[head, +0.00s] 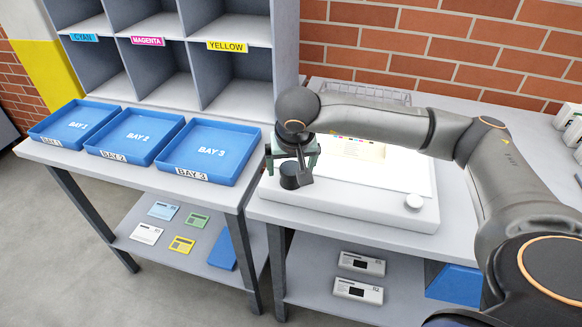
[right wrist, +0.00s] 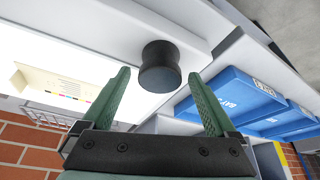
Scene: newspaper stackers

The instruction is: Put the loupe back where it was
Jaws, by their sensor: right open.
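The loupe (head: 289,176) is a small dark cylinder standing on the left part of the white light table's frame (head: 330,200). In the right wrist view the loupe (right wrist: 160,68) shows between the tips of two green fingers, with a gap on each side. My right gripper (head: 293,160) is open and empty, close at the loupe; how deep the loupe sits between the fingers I cannot tell. My arm hides part of the light table. A printed sheet (head: 357,149) lies on the lit surface. My left gripper is not in view.
Blue trays BAY 1 (head: 74,122), BAY 2 (head: 135,134) and BAY 3 (head: 209,152) stand on the left table below grey pigeonholes (head: 226,78). A knob (head: 413,202) is on the light table's right front. A wire basket (head: 366,92) stands behind, against the brick wall.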

